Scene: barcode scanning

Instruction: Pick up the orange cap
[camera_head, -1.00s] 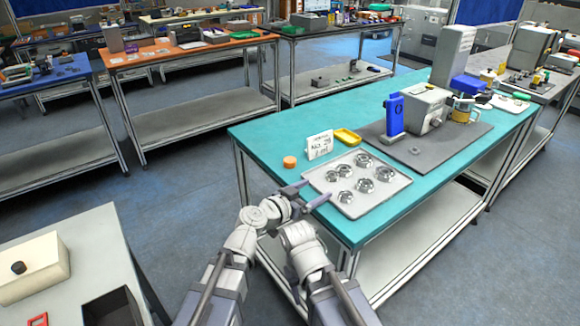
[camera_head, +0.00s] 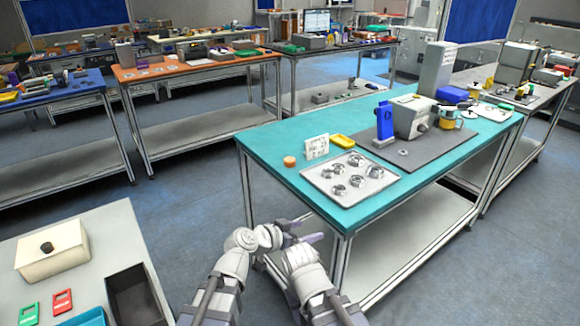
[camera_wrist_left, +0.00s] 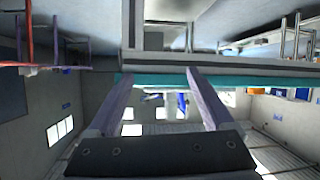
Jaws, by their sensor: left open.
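The orange cap (camera_head: 290,161) is a small round disc on the teal table (camera_head: 262,142), near its left end, just left of a white sign card (camera_head: 316,147). My left gripper (camera_head: 318,229) is in front of and below the table's front left edge, apart from the cap. In the left wrist view its two fingers (camera_wrist_left: 160,73) are spread with nothing between them, and the cap cannot be made out there.
A white tray of metal parts (camera_head: 311,177) lies right of the cap, with a yellow dish (camera_head: 341,141) behind. A grey mat bears a blue device (camera_head: 384,122) and a grey machine (camera_head: 412,114). A black bin (camera_head: 160,316) stands on the near left table.

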